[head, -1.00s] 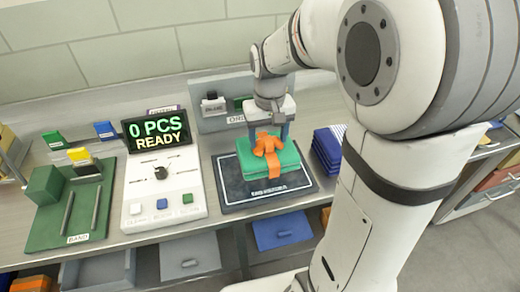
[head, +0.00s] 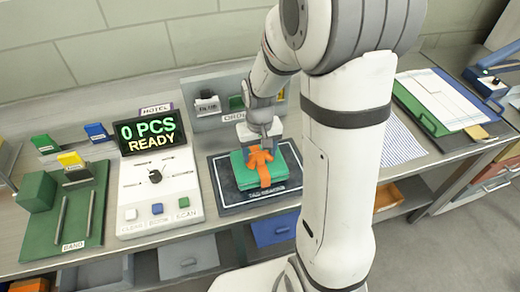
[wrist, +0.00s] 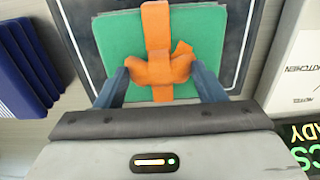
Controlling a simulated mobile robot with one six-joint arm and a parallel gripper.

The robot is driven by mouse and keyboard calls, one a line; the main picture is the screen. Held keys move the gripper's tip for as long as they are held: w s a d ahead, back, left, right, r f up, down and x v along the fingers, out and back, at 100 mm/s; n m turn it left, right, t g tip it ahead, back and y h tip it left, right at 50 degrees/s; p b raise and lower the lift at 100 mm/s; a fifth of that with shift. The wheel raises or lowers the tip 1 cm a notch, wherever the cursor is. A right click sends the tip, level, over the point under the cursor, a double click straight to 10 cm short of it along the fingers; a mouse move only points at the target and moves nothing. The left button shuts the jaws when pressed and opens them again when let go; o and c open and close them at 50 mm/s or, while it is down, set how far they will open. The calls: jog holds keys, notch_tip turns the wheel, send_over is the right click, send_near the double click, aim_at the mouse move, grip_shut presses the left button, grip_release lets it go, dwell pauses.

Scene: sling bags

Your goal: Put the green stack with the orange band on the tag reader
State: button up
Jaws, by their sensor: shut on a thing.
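The green stack (head: 286,160) with the orange band (head: 264,176) is over the middle of the dark tag reader pad (head: 228,195), flat and level. It looks to be at the pad's surface, but I cannot tell whether it rests on it. My gripper (head: 261,151) is above the stack, pointing down, shut on the band's orange knot. In the wrist view my gripper's (wrist: 161,72) two blue-grey fingers are on either side of the knot, with the green stack (wrist: 118,42) beneath.
A white control panel (head: 165,212) with a screen (head: 152,136) reading "0 PCS READY" stands left of the pad. A green banding station (head: 55,235) is farther left. Grey order bins (head: 215,118) stand behind. A blue stack (wrist: 25,65) shows in the wrist view.

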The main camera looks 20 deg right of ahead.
jog(key=shift+s, duration=0.1)
jog(key=shift+f, duration=0.15)
jog(key=o, duration=1.7)
jog(key=shift+c, duration=0.2)
notch_tip(320, 180, up, 12)
jog(key=s+r+t, duration=0.3)
jog(key=s, duration=1.1)
jog(key=shift+s+r+b, duration=0.15)
jog(key=shift+s+b, duration=0.05)
jog(key=shift+b, duration=0.2)
